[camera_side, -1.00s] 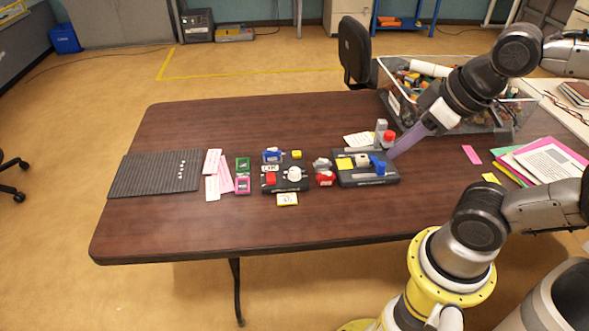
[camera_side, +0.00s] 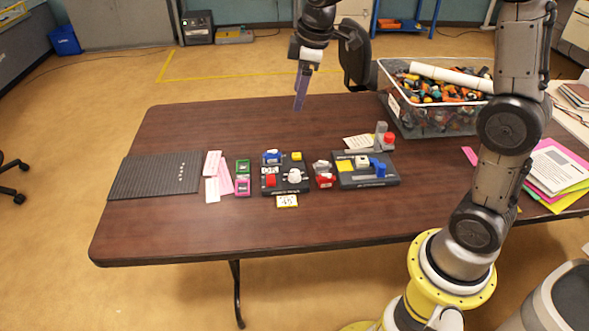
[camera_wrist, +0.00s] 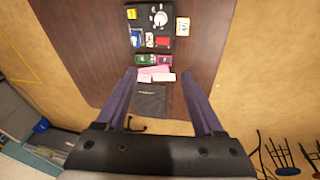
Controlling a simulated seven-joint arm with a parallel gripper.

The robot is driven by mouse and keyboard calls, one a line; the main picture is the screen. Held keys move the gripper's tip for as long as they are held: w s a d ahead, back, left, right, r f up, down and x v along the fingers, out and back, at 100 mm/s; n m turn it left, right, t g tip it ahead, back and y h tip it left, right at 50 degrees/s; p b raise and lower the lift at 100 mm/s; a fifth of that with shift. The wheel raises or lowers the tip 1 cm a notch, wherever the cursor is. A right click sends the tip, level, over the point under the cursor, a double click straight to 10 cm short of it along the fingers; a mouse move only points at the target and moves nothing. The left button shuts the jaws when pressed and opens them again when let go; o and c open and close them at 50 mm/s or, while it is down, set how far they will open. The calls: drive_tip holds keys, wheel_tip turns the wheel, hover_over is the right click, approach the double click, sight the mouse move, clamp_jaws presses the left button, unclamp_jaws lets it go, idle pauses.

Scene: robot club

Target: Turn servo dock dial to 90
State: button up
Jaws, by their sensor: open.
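The dock (camera_side: 264,191) is a black base on the table holding a white round dial (camera_side: 294,175), a red block, a yellow block and a blue part. A small yellow-edged card (camera_side: 287,201) lies at its front; its writing is too small to read surely. In the wrist view the dial (camera_wrist: 160,18) is near the top, with the card (camera_wrist: 183,26) to its right. My gripper (camera_side: 299,107) hangs above the back of the table, its purple fingers pointing down. Its fingers are spread apart and empty in the wrist view (camera_wrist: 159,74), and it touches nothing.
Pink and white cards (camera_side: 213,163) and a ribbed dark mat (camera_side: 150,176) lie left. A clear bin (camera_side: 435,117) of parts stands back right.

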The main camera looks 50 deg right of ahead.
drive_tip(key=w+d+f+g, duration=0.25)
drive_tip(key=w+f, duration=0.25)
drive_tip(key=f, duration=0.5)
hover_over(295, 172)
wheel_tip(295, 172, down, 6)
drive_tip(key=shift+g, duration=0.35)
wheel_tip(295, 172, down, 12)
drive_tip(key=shift+f, duration=0.25)
clamp_jaws()
